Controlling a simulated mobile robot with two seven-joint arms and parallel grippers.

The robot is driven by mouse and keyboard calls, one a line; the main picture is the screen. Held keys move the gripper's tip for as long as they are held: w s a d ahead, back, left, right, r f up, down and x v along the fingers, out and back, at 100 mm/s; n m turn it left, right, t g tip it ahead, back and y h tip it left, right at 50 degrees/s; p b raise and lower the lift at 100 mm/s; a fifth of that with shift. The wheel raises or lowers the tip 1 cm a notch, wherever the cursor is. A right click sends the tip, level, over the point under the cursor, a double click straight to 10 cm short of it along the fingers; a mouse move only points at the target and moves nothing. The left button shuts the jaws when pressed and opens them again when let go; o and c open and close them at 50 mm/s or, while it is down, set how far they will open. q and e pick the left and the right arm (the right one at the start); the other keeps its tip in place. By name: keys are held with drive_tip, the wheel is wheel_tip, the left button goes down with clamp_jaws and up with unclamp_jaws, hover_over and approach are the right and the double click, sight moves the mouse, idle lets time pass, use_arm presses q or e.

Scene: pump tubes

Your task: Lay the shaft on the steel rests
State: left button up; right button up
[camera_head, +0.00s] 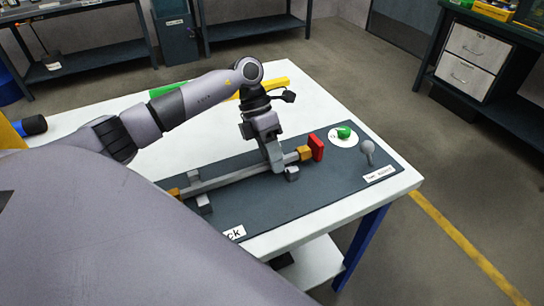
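The shaft (232,180) is a long grey bar with orange-brown ends. It lies low and roughly level over the dark mat. At its left part, grey steel rest blocks show in front (204,204) and behind (194,175). Another steel rest block (292,173) shows in front of its right part. I cannot tell whether the shaft touches the rests or sits slightly above them. My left gripper (276,162) points down and appears shut on the shaft near its right end; its fingers hide that stretch. My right gripper is not in view.
A red block (316,147) stands just beyond the shaft's right end. A green item on a white disc (343,138) and a grey knobbed post (368,152) are farther right on the mat (330,180). Yellow (275,86) and green (168,89) pieces lie at the table's back edge.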

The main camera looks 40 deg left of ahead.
use_arm(q)
drive_tip(key=shift+a+f, duration=0.15)
drive_tip(key=shift+f, duration=0.35)
drive_tip(key=v, duration=0.7)
drive_tip(key=shift+r, duration=0.55)
